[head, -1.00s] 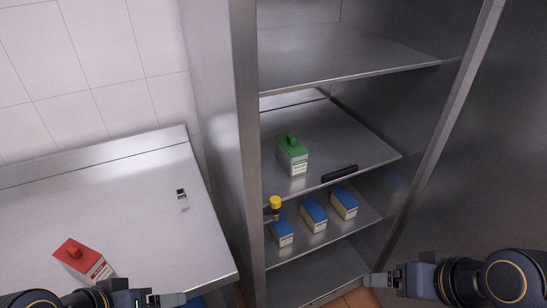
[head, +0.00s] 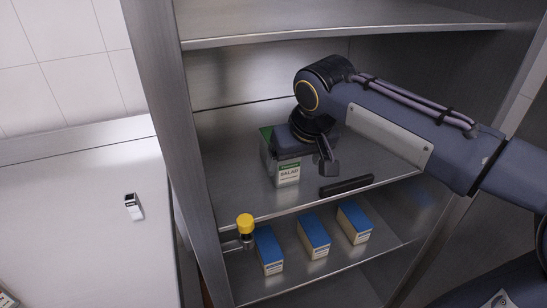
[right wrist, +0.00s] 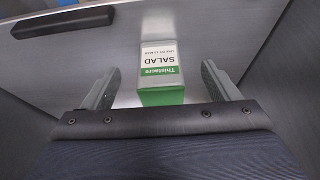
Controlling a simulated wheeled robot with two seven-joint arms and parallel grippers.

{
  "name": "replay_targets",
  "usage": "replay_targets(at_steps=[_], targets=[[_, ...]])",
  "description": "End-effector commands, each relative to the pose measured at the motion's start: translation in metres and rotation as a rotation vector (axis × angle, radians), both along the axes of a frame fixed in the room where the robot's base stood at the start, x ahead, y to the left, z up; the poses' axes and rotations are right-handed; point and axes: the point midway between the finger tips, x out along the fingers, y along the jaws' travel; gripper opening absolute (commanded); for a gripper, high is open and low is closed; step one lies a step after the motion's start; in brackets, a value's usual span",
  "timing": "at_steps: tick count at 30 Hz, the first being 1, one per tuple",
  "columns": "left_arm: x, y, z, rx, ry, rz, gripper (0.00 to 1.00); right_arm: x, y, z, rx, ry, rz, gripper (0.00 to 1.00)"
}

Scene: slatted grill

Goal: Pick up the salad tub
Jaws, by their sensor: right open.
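The salad tub (head: 289,175), a box with a green top and a pale label reading SALAD, stands on the middle shelf of the steel cabinet. My right arm reaches in from the right, and my right gripper (head: 325,155) is over the tub, hiding much of its top. In the right wrist view the tub (right wrist: 160,70) lies between the two fingers of the right gripper (right wrist: 160,90). The fingers are spread, with a gap on each side of the tub. My left gripper is not in view.
A black bar (head: 346,186) lies at the shelf's front edge, right of the tub. An upper shelf (head: 340,26) is above my arm. A counter (head: 80,220) is at left.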

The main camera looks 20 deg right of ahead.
Motion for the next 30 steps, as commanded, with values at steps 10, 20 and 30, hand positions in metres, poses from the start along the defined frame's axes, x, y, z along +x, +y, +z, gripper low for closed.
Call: replay_targets(at_steps=[10, 20, 30], targets=[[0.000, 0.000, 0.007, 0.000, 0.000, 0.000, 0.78, 0.040, -0.003, 0.000, 0.001, 0.002, -0.002, 0.82], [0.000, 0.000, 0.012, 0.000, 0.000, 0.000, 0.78, 0.083, -0.006, -0.014, 0.000, 0.005, -0.001, 0.82], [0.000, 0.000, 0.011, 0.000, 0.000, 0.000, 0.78, 0.089, -0.006, -0.029, 0.001, 0.001, -0.001, 0.82]])
